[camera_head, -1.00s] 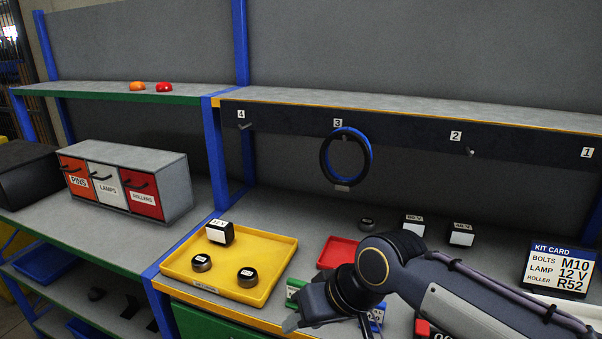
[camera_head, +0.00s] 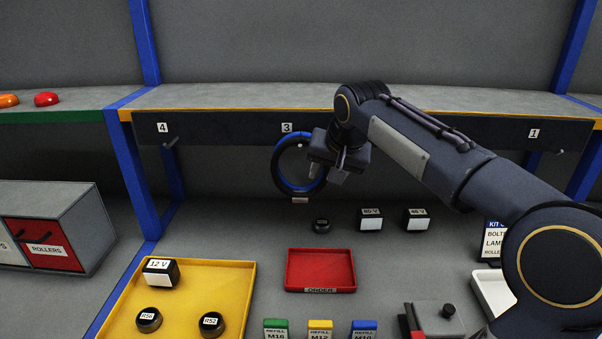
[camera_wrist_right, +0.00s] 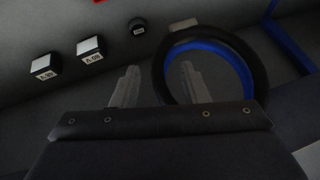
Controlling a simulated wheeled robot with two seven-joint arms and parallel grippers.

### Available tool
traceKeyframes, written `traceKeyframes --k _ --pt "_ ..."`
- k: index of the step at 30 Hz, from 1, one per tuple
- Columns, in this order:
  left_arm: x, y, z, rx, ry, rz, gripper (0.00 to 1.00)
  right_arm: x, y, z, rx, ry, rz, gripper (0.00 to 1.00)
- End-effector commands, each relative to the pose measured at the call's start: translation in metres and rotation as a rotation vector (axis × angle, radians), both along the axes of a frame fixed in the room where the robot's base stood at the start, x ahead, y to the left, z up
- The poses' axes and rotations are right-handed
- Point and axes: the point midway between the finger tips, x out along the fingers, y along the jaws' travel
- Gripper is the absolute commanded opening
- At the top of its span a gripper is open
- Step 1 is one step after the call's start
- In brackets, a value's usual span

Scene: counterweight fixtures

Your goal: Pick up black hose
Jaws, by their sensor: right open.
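The black hose (camera_head: 275,166) is a coiled ring hanging on the peg labelled 3, together with a blue ring (camera_head: 281,184). My right gripper (camera_head: 327,176) is at the right side of the rings, its arm reaching in from the right. In the right wrist view, the black hose (camera_wrist_right: 262,66) and the blue ring (camera_wrist_right: 238,68) overlap, and one finger of the open right gripper (camera_wrist_right: 158,88) shows in front of the rings' opening. The other finger stands to the left, outside them. I cannot tell whether a finger touches the hose. My left gripper is not in view.
A dark rail with numbered pegs (camera_head: 220,133) runs under the shelf (camera_head: 230,97). Below are a red order tray (camera_head: 320,289), a yellow tray (camera_head: 247,290), white-fronted blocks (camera_head: 370,219) and a small round roller (camera_head: 321,226). A grey drawer cabinet (camera_head: 85,220) stands left.

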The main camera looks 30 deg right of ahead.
Motion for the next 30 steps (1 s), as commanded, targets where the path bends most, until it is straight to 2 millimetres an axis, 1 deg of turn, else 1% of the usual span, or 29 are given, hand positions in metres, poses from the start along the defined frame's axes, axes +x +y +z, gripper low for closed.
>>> traceKeyframes --k 1,3,6,13,14,21,23,30 --pt "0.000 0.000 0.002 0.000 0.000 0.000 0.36 0.003 0.000 -0.007 0.000 0.005 0.000 0.41" --pt "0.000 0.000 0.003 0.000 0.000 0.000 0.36 0.008 -0.001 -0.015 -0.001 0.003 -0.001 0.41" --pt "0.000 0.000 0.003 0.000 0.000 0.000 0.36 0.011 -0.002 -0.021 0.000 0.003 0.000 0.41" --pt "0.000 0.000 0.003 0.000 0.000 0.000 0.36 0.012 -0.002 -0.022 0.000 0.000 0.000 0.41" --pt "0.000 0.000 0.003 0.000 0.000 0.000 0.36 0.012 -0.002 -0.022 0.000 0.000 0.000 0.38" --pt "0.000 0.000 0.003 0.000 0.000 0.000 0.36 0.012 -0.002 -0.021 0.000 -0.001 0.001 0.07" --pt "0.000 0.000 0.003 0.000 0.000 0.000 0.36 0.012 -0.002 -0.021 0.000 -0.001 0.001 0.00" --pt "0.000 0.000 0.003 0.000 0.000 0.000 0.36 0.012 -0.001 -0.021 0.000 -0.002 0.002 0.00"
